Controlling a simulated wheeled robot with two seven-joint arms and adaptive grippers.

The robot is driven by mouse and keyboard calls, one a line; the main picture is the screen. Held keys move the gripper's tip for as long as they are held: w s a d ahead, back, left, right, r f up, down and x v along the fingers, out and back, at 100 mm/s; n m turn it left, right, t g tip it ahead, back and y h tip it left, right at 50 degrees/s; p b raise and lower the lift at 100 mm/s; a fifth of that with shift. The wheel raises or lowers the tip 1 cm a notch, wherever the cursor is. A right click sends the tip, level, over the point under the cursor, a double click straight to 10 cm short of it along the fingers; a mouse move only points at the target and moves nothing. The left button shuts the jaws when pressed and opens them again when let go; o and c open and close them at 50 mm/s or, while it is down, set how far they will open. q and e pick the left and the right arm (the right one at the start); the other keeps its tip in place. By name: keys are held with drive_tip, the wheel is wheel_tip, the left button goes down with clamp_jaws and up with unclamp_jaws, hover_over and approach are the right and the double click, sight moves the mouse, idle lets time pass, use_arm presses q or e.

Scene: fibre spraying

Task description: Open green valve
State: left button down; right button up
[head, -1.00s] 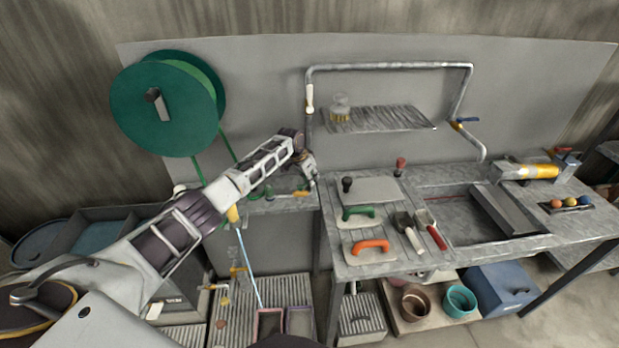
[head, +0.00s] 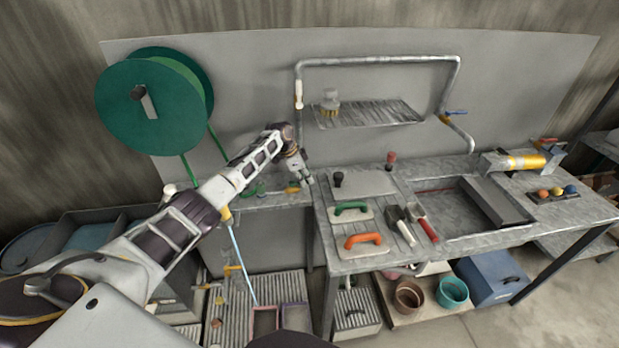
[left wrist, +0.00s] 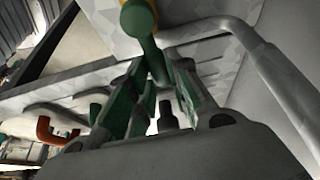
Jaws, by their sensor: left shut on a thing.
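My left gripper (head: 306,177) is in the head view, reaching to the left end of the workbench, beside a small brass-coloured fitting (head: 292,188). In the left wrist view the green valve handle (left wrist: 138,18) comes down from the top of the picture, with its rounded lever running in between the fingers. The left gripper (left wrist: 160,72) is shut on this lever near the fingertips. In the head view the gripper hides most of the valve handle. My right gripper is not in view.
A grey pipe (head: 380,61) frames a wire shelf (head: 375,113) holding a brush (head: 330,102). A blue-handled valve (head: 449,115) is on the pipe's right side. Green-handled (head: 350,207) and orange-handled (head: 362,239) trowels lie on the bench. A large green reel (head: 140,108) hangs left.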

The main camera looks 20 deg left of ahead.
sight(294, 184)
use_arm(q)
drive_tip(key=shift+s+m, duration=0.1)
drive_tip(key=shift+m, duration=0.2)
drive_tip(key=c, duration=1.3)
unclamp_jaws()
drive_tip(key=shift+d, duration=0.1)
drive_tip(key=shift+v, duration=6)
